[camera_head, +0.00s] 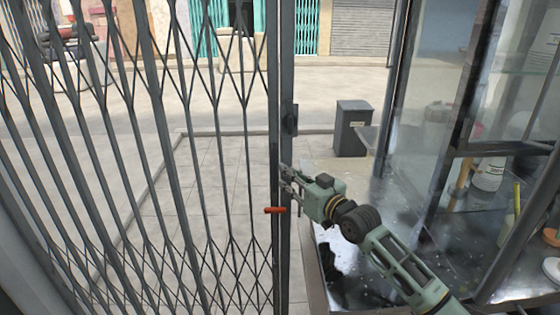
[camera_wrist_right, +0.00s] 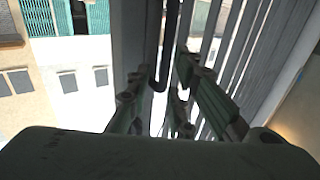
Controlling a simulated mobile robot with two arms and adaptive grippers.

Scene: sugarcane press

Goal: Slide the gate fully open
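The gate (camera_head: 273,120) is a dark grey folding lattice that fills the left half of the head view. Its end post (camera_head: 288,80) stands upright near the middle, with open space to the right of it. A small red handle (camera_head: 276,210) sticks out low at this end. My right gripper (camera_head: 287,181) is at the end post, just above the red handle. In the right wrist view the gripper (camera_wrist_right: 164,75) has its fingers apart, with a dark hooked bar (camera_wrist_right: 160,82) between them; contact is unclear. Gate slats (camera_wrist_right: 250,45) show at right there. My left gripper is out of view.
A glass-sided stall (camera_head: 430,130) with a wet metal top and bottles stands close on the right, beside my right arm. A dark grey bin (camera_head: 352,130) stands beyond the opening. Paved ground and a street lie behind the gate.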

